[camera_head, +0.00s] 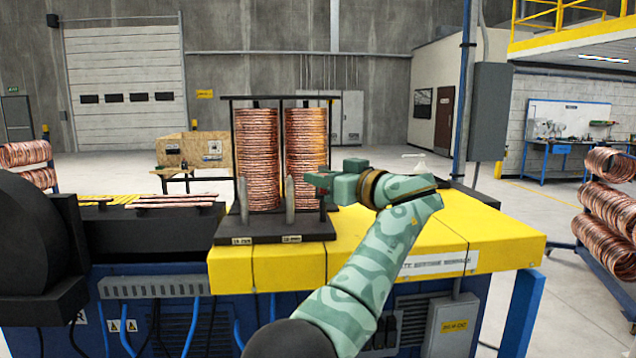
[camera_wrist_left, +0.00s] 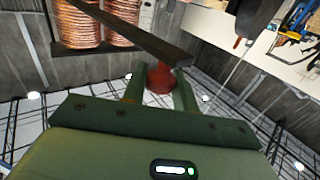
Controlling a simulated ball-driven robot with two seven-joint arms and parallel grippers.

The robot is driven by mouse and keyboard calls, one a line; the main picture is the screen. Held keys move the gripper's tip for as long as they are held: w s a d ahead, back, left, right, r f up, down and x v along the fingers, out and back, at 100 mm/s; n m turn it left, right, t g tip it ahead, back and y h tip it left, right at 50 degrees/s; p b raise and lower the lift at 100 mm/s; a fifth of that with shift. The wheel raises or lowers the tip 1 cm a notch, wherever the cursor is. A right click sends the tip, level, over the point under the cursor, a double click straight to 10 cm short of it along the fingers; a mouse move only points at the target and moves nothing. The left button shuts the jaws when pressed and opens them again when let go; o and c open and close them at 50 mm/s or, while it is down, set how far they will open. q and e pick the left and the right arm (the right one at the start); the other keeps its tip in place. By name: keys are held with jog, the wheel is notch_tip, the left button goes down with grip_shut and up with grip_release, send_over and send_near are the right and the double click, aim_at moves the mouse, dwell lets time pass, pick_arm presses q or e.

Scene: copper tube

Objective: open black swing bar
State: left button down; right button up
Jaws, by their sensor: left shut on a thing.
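The black swing bar (camera_wrist_left: 130,30) runs diagonally across the top of the left wrist view, with a red knob (camera_wrist_left: 160,77) near its end. My left gripper (camera_head: 321,184) is at the right front of the copper coil stand in the head view. In the left wrist view its two green fingers (camera_wrist_left: 159,90) are shut on the red knob, one on each side. Two upright stacks of copper coils, left (camera_head: 257,160) and right (camera_head: 306,150), stand on the black stand base (camera_head: 265,228). I cannot clearly make out the bar in the head view. My right gripper is not in view.
The stand sits on a yellow machine top (camera_head: 480,232), clear at right. Two grey posts, left (camera_head: 243,200) and right (camera_head: 290,200), rise from the stand's front. Copper tubes (camera_head: 175,201) lie at left. A rack of coils (camera_head: 610,205) stands at far right.

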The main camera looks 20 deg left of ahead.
pick_arm(q)
jog(key=shift+r, duration=0.15)
jog(key=c, duration=1.2)
grip_release()
jog(key=shift+o, duration=0.3)
jog(key=shift+w, duration=0.2)
jog(key=shift+s+d, duration=0.1)
jog(key=v, duration=1.1)
jog(key=shift+d+p, duration=0.3)
jog(key=shift+d, duration=0.05)
jog(key=shift+s, duration=0.1)
